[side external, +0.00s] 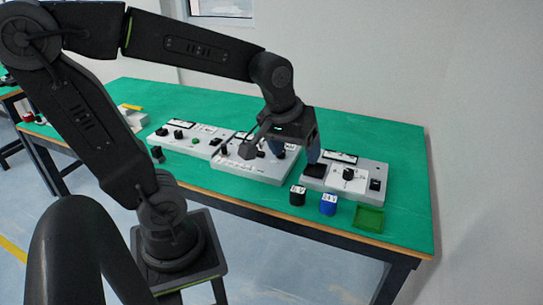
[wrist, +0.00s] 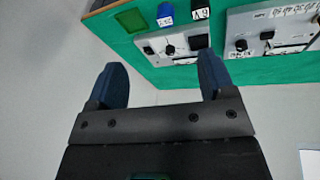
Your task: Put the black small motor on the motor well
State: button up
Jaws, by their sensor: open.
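The black small motor (side external: 298,195) stands upright on the green table near its front edge, with a white label on top. In the wrist view it shows at the top (wrist: 200,10). A dark square recess (side external: 316,170), which may be the motor well, is at the left end of the right-hand grey console; it also shows in the wrist view (wrist: 199,41). My gripper (side external: 296,153) is open and empty, above the consoles and apart from the motor. Its two blue fingers show spread in the wrist view (wrist: 162,72).
A blue motor (side external: 328,205) stands just right of the black one. A green tray (side external: 369,218) lies farther right, near the table corner. The right-hand console (side external: 375,171) carries a knob and a switch. A middle console (side external: 260,170) and a left console (side external: 185,143) stand beside it.

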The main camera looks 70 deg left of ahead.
jog(key=shift+o, duration=0.4)
jog(key=s+d+r+m+t, duration=0.2)
jog(key=s+d+m, duration=0.2)
jog(key=s+m, duration=0.3)
jog(key=shift+r+h, duration=0.15)
jog(key=shift+h, duration=0.15)
jog(key=shift+d, duration=0.1)
jog(key=n+g+y, duration=0.4)
jog(key=n, duration=0.8)
send_over(298, 190)
jog(key=s+d, duration=0.3)
jog(key=d, duration=0.2)
notch_tip(298, 190, down, 14)
jog(key=shift+n, duration=0.3)
jog(key=x, duration=0.9)
jog(key=w+x, duration=0.1)
jog(key=x, duration=0.4)
